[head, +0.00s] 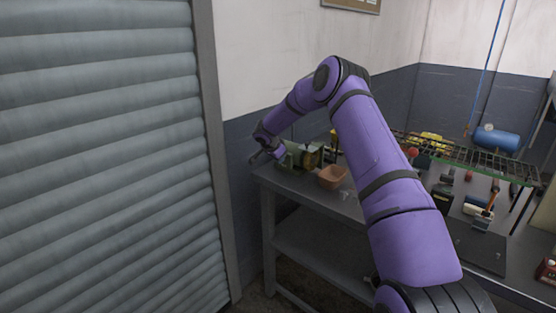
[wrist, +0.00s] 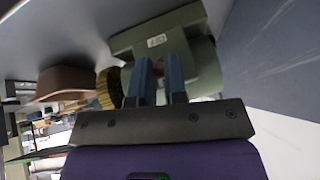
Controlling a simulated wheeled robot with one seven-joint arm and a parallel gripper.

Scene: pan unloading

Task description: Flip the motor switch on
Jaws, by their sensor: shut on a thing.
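The motor (head: 293,158) is a green machine with a yellowish brush-like end, standing at the left end of the workbench. In the wrist view its green body (wrist: 165,40) carries a small white label, and the yellow bristly wheel (wrist: 109,88) is beside my fingers. My gripper (head: 264,156) is at the motor's left side. In the wrist view its two blue fingers (wrist: 160,62) are close together with a narrow gap, their tips against the green body.
An orange-brown bin (head: 332,178) stands on the workbench (head: 345,207) just right of the motor. A green wire rack (head: 470,156), a blue tank (head: 495,139) and several tools fill the bench farther right. A wall and a grey roller shutter (head: 105,150) are at left.

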